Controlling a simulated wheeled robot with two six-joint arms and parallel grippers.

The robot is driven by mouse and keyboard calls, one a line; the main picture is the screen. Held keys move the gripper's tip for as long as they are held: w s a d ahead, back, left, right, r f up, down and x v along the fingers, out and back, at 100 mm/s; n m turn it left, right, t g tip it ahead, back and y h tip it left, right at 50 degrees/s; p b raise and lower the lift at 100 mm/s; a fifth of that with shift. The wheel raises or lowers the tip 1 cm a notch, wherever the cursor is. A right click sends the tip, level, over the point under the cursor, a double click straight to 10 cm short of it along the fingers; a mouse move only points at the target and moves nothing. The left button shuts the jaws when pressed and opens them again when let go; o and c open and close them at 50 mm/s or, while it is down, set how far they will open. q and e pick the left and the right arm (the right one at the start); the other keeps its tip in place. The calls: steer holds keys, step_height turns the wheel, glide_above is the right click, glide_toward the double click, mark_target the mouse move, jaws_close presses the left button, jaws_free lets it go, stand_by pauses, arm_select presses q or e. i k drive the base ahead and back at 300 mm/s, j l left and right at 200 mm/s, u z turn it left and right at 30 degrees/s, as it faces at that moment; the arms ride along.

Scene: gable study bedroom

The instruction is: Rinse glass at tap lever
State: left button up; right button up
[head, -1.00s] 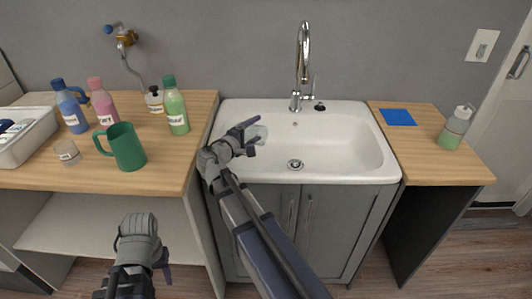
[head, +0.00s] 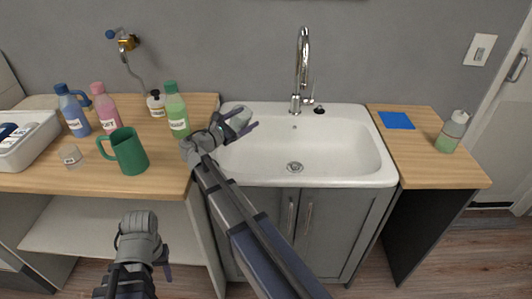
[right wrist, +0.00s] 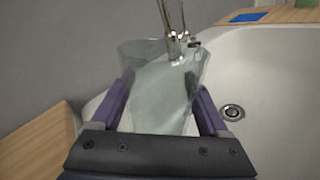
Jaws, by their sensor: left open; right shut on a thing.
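A clear glass (right wrist: 160,88) is held between the two fingers of my right gripper (right wrist: 163,110), as the right wrist view shows. In the head view the glass (head: 238,119) is partly hidden by my right gripper (head: 238,130), over the left rim of the white sink (head: 340,180). The chrome tap (head: 303,65) stands behind the basin, with its lever (head: 313,88) on the right side. The tap is seen through and above the glass in the right wrist view. My left gripper (head: 148,258) is open and empty, low in front of the left counter.
The left counter (head: 70,180) holds a green mug (head: 128,153), green bottle (head: 176,112), pink bottle (head: 104,106), blue bottle (head: 72,110), small jar (head: 70,156) and white tray (head: 28,145). The right counter has a blue cloth (head: 396,120) and soap bottle (head: 452,132). The basin is empty.

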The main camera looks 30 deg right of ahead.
mark_target(311, 100)
steer(key=k+l+z, duration=0.15)
steer(key=z, duration=0.2)
steer(key=l+z, duration=0.35)
steer(key=k+l+z, duration=0.15)
steer(key=l+z, duration=0.2)
steer(key=i+j, duration=0.1)
steer(key=j, duration=0.35)
steer(key=i+j, duration=0.15)
steer(key=j, duration=0.35)
steer(key=i+j, duration=0.1)
steer(key=j, duration=0.35)
steer(key=z, duration=0.05)
